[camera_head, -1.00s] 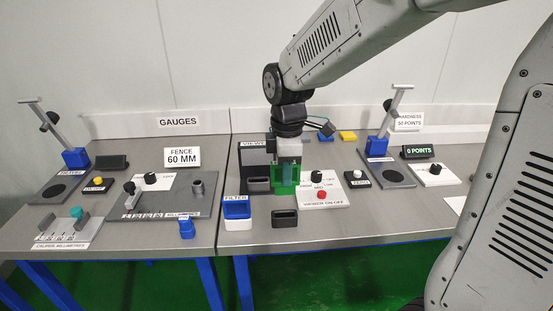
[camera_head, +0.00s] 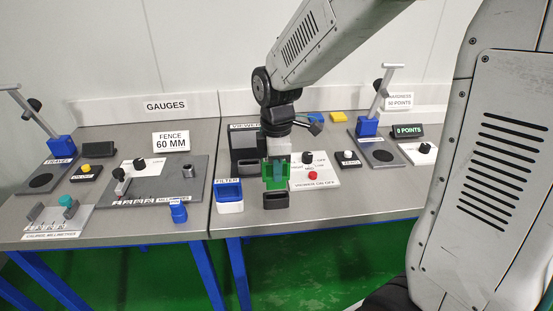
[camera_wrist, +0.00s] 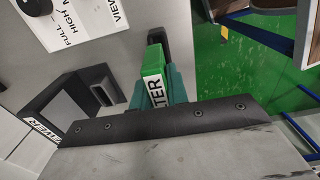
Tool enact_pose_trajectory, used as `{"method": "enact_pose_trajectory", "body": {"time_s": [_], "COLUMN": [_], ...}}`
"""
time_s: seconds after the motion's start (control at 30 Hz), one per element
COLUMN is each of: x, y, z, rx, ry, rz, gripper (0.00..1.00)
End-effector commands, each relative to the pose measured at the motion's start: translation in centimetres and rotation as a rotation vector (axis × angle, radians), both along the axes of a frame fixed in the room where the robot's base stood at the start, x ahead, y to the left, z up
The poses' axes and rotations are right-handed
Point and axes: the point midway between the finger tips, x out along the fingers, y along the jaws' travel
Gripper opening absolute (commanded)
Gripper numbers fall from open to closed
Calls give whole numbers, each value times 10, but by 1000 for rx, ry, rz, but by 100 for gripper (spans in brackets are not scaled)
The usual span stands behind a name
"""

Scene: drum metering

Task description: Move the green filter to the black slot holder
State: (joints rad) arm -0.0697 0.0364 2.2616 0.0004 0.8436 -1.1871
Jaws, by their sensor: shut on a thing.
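The green filter (camera_head: 268,183) is held in my gripper (camera_head: 277,172), upright in the head view. In the wrist view the filter (camera_wrist: 152,62) shows its green edge and a partly hidden white label. The black slot holder (camera_head: 275,201) stands near the table's front edge, directly below the filter in the head view. The holder (camera_wrist: 158,36) shows just beyond the filter in the wrist view. I cannot tell whether the filter's lower edge touches it. My fingers are partly hidden by the filter.
A white control panel (camera_head: 312,172) with a red button lies to the right. The table's front edge is close.

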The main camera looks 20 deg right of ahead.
Motion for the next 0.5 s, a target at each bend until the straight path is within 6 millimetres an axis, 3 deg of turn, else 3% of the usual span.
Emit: {"method": "enact_pose_trajectory", "body": {"time_s": [0.5], "x": [0], "y": [0], "z": [-13], "rx": [0], "ry": [0], "rz": [0], "gripper": [0]}}
